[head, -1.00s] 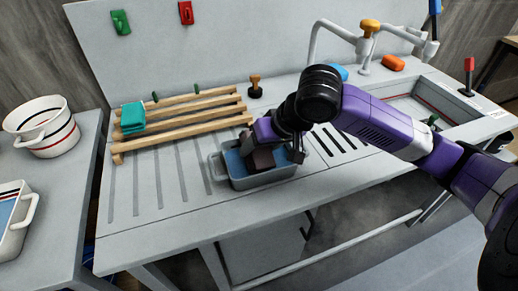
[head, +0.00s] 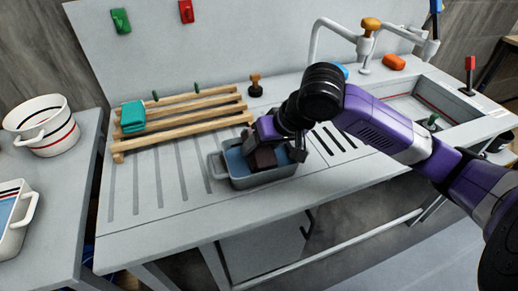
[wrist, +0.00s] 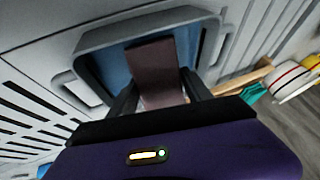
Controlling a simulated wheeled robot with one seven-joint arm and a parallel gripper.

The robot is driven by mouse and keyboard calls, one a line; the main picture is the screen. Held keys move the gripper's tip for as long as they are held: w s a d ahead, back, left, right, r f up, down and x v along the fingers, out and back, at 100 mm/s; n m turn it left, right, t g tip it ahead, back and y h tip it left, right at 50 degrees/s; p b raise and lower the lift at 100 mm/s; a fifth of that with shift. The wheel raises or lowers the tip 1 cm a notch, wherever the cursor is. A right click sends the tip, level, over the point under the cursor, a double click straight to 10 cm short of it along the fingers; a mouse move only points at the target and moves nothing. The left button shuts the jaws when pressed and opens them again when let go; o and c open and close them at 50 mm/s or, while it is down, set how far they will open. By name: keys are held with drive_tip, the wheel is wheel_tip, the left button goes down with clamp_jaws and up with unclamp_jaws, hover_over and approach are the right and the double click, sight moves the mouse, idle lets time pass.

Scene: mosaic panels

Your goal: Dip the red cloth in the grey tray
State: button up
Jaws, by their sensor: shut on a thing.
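The grey tray (head: 268,181) sits on the ribbed drainboard near its front edge and holds blue liquid (head: 233,161). My gripper (wrist: 160,88) is shut on a dark, brownish-red cloth (head: 264,157). The cloth hangs down inside the tray's rim. In the wrist view the cloth (wrist: 157,68) sits between the two fingers, with the tray (wrist: 97,43) and blue liquid around it. Its lower end seems to be at or in the liquid, but I cannot tell how deep. My wrist hides part of the tray's back side in the head view.
A wooden slat rack (head: 190,118) with a folded teal cloth (head: 132,116) stands behind the tray. A sink (head: 415,108), a tap (head: 316,45) and an orange item (head: 394,62) are to the right. A white striped tub (head: 55,138) stands on the left table.

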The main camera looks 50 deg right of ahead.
drive_tip(key=shift+a, duration=0.1)
drive_tip(key=shift+w+a, duration=0.4)
drive_tip(key=shift+a, duration=0.1)
drive_tip(key=shift+r, duration=0.1)
drive_tip(key=shift+r+p, duration=4.1)
drive_tip(key=shift+r, duration=0.65)
